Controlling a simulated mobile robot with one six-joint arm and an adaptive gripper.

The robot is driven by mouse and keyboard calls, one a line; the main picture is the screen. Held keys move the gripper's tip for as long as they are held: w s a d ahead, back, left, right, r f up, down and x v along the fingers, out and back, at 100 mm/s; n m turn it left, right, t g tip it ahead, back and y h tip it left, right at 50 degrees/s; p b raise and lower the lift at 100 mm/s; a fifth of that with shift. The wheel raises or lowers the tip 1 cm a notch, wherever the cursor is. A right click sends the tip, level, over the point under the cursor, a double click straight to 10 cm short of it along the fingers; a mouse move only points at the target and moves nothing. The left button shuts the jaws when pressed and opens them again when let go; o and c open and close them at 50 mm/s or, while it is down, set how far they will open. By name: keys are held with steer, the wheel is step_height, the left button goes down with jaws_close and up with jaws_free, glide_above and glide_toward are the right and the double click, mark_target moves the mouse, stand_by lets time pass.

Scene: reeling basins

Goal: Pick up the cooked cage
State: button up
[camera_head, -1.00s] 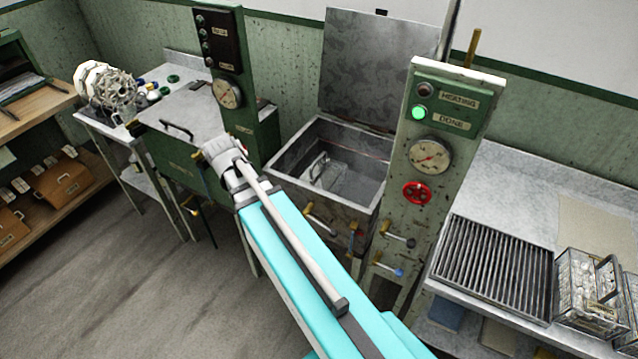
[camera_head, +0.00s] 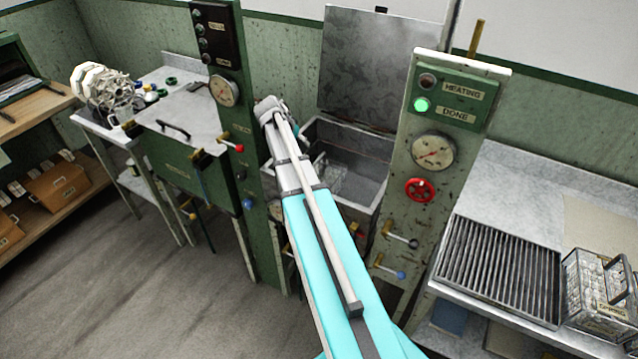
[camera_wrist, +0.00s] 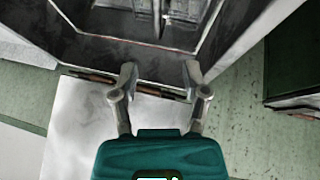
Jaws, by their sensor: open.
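The cooked cage (camera_head: 328,178) is a wire cage sitting low in the open metal basin (camera_head: 375,148) beside the panel with the lit green DONE lamp. My arm partly covers it in the head view. In the wrist view, wire-like parts of what looks like the cage (camera_wrist: 163,12) show at the top edge, cut off by the frame. My gripper (camera_wrist: 160,75) is open and empty, its two fingers apart over the basin's rim side, away from the cage. In the head view my wrist hides the fingers.
The basin's lid (camera_head: 375,65) stands raised behind it. The control post (camera_head: 440,190) with gauge and red valve rises close on the right. A closed green basin (camera_head: 180,165) is on the left.

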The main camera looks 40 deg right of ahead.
steer(key=shift+f, duration=0.1)
steer(key=b, duration=0.5)
glide_toward(317, 160)
steer(key=x, duration=0.3)
steer(key=shift+w+d+f+b, duration=0.2)
steer(key=shift+d+f+b, duration=0.15)
steer(key=shift+f+b, duration=0.25)
steer(key=shift+w+d+f+b, duration=0.2)
steer(key=shift+d+f+b, duration=0.1)
steer(key=shift+f+b, duration=0.3)
steer(key=shift+f, duration=0.1)
steer(key=shift+b+x, duration=2.15)
steer(key=shift+x, duration=0.35)
steer(key=shift+d, duration=0.15)
jaws_close()
